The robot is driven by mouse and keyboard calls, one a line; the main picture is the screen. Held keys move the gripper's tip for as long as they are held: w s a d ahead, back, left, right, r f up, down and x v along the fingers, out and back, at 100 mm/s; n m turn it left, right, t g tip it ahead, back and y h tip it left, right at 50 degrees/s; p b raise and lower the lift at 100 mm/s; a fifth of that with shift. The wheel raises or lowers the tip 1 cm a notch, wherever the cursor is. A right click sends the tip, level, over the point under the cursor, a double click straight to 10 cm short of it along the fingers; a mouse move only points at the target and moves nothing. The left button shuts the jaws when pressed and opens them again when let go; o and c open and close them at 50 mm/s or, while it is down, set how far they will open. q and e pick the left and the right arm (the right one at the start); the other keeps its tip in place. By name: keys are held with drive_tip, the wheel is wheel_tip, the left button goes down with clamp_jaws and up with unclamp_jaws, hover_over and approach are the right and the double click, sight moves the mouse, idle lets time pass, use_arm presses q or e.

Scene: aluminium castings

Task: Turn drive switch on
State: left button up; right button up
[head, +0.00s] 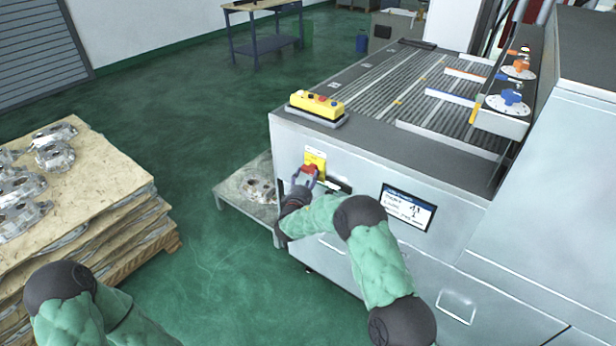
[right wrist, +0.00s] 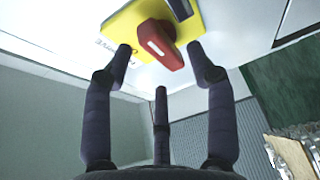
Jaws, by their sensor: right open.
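The drive switch is a red rotary handle (right wrist: 160,42) on a yellow plate (right wrist: 197,18), mounted on the light grey machine front. In the head view the red handle (head: 309,170) sits on the lower part of its yellow plate (head: 316,157). My right gripper (right wrist: 163,62) is open, with its fingers spread on both sides of the red handle and the fingertips close to the plate. I cannot tell whether they touch it. In the head view the right gripper (head: 304,180) is right at the switch. My left arm shows at the lower left, but its gripper is out of view.
A yellow button box (head: 316,104) stands on the machine's top corner. A display panel (head: 407,207) is right of the switch. A low table (head: 232,189) with a casting stands left of the machine. A pallet stack (head: 110,195) with castings is at left. Green floor is free between.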

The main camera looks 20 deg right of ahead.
sight(311, 170)
drive_tip(key=shift+x, duration=1.25)
clamp_jaws()
